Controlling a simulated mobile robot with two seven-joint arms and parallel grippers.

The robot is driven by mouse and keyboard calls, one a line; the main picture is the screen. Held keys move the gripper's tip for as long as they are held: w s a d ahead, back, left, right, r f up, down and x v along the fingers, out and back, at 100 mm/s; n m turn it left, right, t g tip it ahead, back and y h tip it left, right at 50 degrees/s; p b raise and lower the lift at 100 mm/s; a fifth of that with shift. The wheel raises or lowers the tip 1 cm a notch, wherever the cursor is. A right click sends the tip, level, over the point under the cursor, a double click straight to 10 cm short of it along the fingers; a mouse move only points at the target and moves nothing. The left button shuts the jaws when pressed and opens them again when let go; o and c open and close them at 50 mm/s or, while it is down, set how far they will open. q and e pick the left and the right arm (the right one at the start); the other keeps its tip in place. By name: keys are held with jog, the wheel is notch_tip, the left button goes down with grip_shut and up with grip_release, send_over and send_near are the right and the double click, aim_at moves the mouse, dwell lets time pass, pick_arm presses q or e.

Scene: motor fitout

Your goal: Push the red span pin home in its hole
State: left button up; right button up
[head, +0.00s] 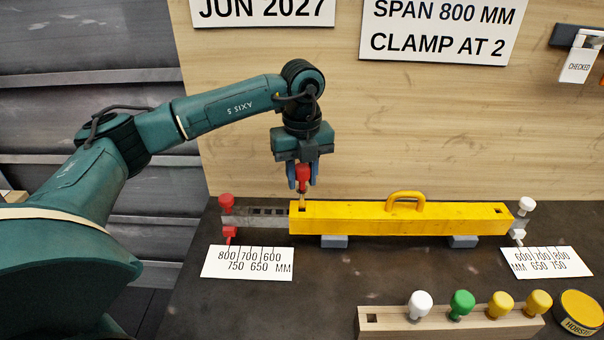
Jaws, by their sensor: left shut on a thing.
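My left gripper (302,186) points down and is shut on the red span pin (303,172). The pin is upright above the left end of the yellow beam (400,218). Its metal shank reaches down to the hole (302,206) in the beam's top. The red head stands clear above the beam. How deep the shank sits in the hole cannot be told. A grey slotted bar (262,222) comes out of the beam's left end and carries a red knob (226,203). My right gripper is not in view.
Scale cards lie at the left (247,262) and right (547,262). A white knob (526,205) stands at the beam's right end. A wooden rack (390,323) with several coloured knobs and a yellow tin (580,312) are in front. A yellow handle (405,196) rises from the beam.

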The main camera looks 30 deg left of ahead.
aim_at(303, 188)
pick_arm(q)
jog(key=shift+f, duration=0.25)
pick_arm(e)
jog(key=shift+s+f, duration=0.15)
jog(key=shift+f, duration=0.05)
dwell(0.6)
pick_arm(q)
jog(key=shift+f+b, duration=0.85)
jog(key=shift+f, duration=0.2)
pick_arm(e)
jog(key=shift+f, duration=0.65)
pick_arm(q)
jog(key=shift+f+b, duration=0.9)
jog(key=shift+f, duration=0.45)
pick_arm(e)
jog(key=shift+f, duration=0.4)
pick_arm(q)
jog(key=o, duration=1)
jog(key=shift+o, duration=0.2)
jog(key=shift+w+r, duration=0.1)
jog(key=shift+r, duration=0.55)
notch_tip(303, 188, up, 12)
jog(key=shift+f, duration=0.1)
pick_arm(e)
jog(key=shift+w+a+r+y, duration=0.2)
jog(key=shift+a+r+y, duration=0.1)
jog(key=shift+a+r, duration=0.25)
